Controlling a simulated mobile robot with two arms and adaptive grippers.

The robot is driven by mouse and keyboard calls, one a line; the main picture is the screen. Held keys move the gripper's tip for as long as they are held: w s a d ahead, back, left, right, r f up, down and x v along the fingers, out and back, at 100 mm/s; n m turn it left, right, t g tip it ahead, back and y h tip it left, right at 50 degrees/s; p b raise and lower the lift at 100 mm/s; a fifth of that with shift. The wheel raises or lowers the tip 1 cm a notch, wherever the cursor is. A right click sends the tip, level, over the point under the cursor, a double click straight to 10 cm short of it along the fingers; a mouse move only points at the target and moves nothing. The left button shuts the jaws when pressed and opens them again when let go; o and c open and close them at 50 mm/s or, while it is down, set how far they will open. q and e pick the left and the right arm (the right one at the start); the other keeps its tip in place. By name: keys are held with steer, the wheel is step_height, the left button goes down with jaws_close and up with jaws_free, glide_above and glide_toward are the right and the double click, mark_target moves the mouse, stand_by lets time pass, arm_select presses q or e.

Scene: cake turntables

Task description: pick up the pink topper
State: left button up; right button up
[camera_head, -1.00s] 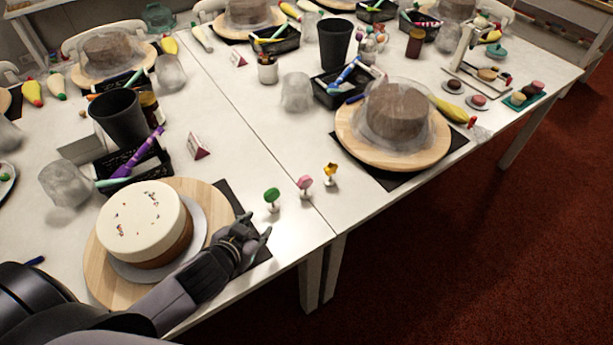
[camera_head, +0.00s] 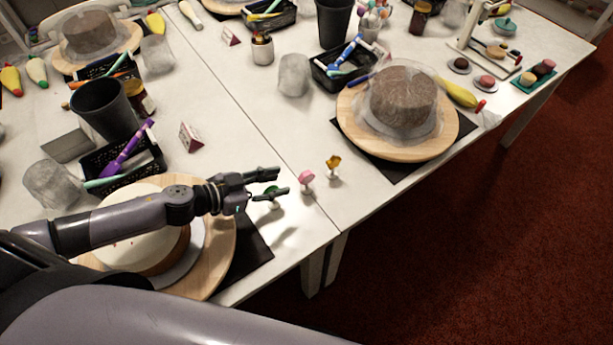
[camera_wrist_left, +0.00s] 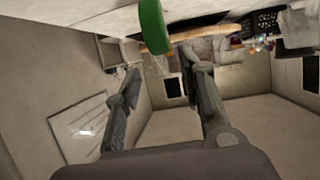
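The pink topper (camera_head: 306,177) stands upright on a small white base near the front edge of the white table. A green topper (camera_head: 272,192) stands to its left and a yellow topper (camera_head: 333,162) to its right. My left gripper (camera_head: 281,181) is open and empty, its fingers pointing right toward the pink topper, with a gap between. One finger partly covers the green topper. In the left wrist view the two fingers (camera_wrist_left: 162,62) are spread, with a green piece (camera_wrist_left: 154,27), likely the green topper, above them. I cannot make out the pink topper there. My right gripper is not in view.
My left arm passes over a white cake on a round wooden board (camera_head: 222,245). A covered brown cake on another board (camera_head: 352,128) stands right of the toppers. A black tray (camera_head: 95,162) and a dark cup (camera_head: 103,107) are behind. The table front beside the toppers is clear.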

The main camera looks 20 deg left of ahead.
mark_target(302, 175)
arm_select(q)
steer(key=x, duration=0.3)
steer(key=shift+w+p, duration=0.1)
steer(key=shift+p, duration=0.2)
steer(key=shift+w+d, duration=0.25)
steer(key=shift+w, duration=0.05)
steer(key=p+x, duration=0.1)
steer(key=x, duration=0.2)
steer(key=shift+w+d+f, duration=0.2)
steer(key=shift+w, duration=0.05)
steer(key=shift+w+d+f, duration=0.2)
steer(key=shift+w+f, duration=0.05)
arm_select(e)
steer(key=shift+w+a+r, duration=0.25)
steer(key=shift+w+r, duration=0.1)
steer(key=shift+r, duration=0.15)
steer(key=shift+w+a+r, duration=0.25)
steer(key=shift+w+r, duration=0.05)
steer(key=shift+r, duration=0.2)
arm_select(q)
jaws_close()
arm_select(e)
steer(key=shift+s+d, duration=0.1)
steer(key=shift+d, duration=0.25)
arm_select(q)
steer(key=shift+r, duration=0.1)
